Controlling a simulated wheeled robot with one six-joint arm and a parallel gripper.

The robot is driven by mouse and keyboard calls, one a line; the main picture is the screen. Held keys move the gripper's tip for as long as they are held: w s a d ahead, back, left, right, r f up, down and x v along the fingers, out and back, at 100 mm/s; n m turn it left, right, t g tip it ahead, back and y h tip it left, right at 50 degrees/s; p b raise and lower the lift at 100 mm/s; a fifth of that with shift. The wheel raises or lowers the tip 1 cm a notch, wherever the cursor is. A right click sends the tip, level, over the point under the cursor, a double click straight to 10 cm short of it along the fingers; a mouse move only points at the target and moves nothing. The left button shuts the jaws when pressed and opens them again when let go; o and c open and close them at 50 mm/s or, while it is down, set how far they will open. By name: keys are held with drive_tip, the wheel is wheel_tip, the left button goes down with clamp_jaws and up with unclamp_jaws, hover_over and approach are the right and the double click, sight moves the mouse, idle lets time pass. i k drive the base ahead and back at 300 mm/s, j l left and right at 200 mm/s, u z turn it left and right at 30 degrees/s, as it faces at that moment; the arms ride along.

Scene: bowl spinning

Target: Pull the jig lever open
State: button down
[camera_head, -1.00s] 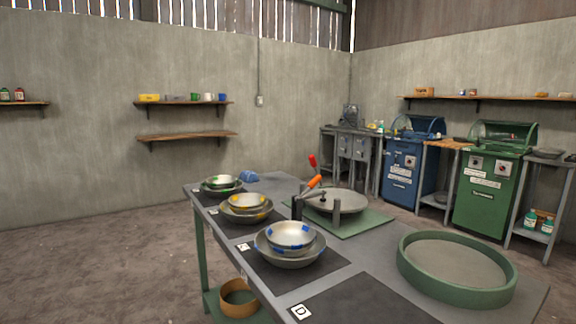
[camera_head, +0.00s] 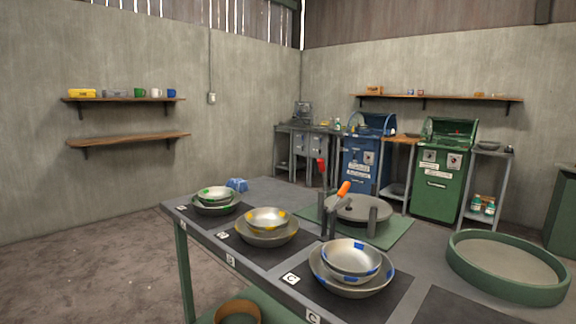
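The jig (camera_head: 358,209) is a round grey plate with upright posts on a green mat (camera_head: 396,234) on the workbench. Its lever has an orange grip (camera_head: 343,189) that slants up to the right above the plate. A red-tipped grip (camera_head: 321,165) stands nearly upright just left of it. I cannot tell whether the clamp is locked. My gripper is not in view.
Nested metal bowls with green (camera_head: 215,197), yellow (camera_head: 267,224) and blue (camera_head: 351,264) marks stand along the bench's near edge, in front of the jig. A green round tray (camera_head: 506,266) lies at right. Blue (camera_head: 366,160) and green (camera_head: 442,173) cabinets stand behind.

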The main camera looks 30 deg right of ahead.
sight(320, 162)
drive_tip(key=i+l, duration=0.15)
drive_tip(key=i, duration=1.1)
drive_tip(key=i+l, duration=0.25)
